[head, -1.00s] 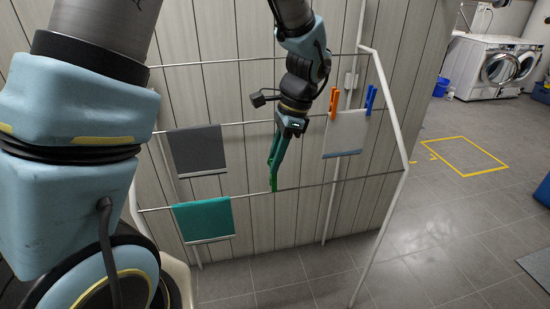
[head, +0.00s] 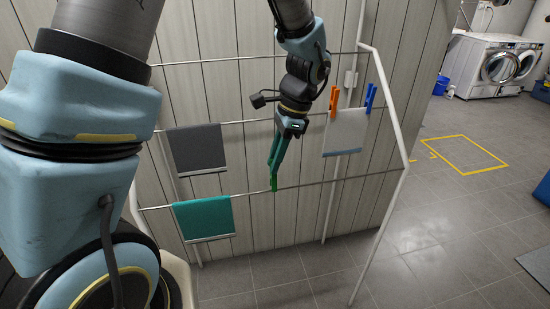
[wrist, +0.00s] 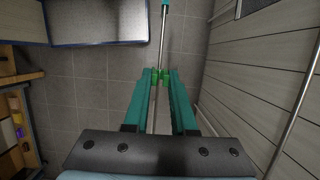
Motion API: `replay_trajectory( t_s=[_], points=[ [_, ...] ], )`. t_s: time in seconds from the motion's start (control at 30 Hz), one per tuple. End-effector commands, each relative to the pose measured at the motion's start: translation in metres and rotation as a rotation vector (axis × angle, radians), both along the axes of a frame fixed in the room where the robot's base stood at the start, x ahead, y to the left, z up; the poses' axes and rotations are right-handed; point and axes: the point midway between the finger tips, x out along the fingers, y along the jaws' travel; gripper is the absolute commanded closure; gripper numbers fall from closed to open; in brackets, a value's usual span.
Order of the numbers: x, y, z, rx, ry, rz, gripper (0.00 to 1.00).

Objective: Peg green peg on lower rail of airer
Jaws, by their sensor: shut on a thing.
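My gripper (head: 276,160) points down at the airer's lower rail (head: 313,185), its teal fingers shut on the green peg. The green peg (head: 273,184) is at the fingertips, at the lower rail, right of the teal cloth (head: 204,218). In the wrist view the green peg (wrist: 160,77) shows between the fingertips, with the rail running lengthwise between the fingers and past it. The peg's jaws are small and partly hidden by the fingers, so I cannot tell whether they clip the rail.
A dark grey cloth (head: 197,150) hangs on the middle rail at left. A light grey cloth (head: 343,138) hangs there at right, with an orange peg (head: 333,102) and a blue peg (head: 370,98). A panelled wall stands close behind the airer. The floor at right is open.

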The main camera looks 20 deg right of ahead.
Motion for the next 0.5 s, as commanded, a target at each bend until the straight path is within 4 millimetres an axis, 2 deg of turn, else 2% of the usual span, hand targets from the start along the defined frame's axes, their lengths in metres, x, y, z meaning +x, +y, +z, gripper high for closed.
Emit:
replay_trajectory(
  t_s=[0.5],
  points=[
    [0.000, 0.000, -0.013, 0.001, 0.001, 0.000, 1.00]
  ],
)
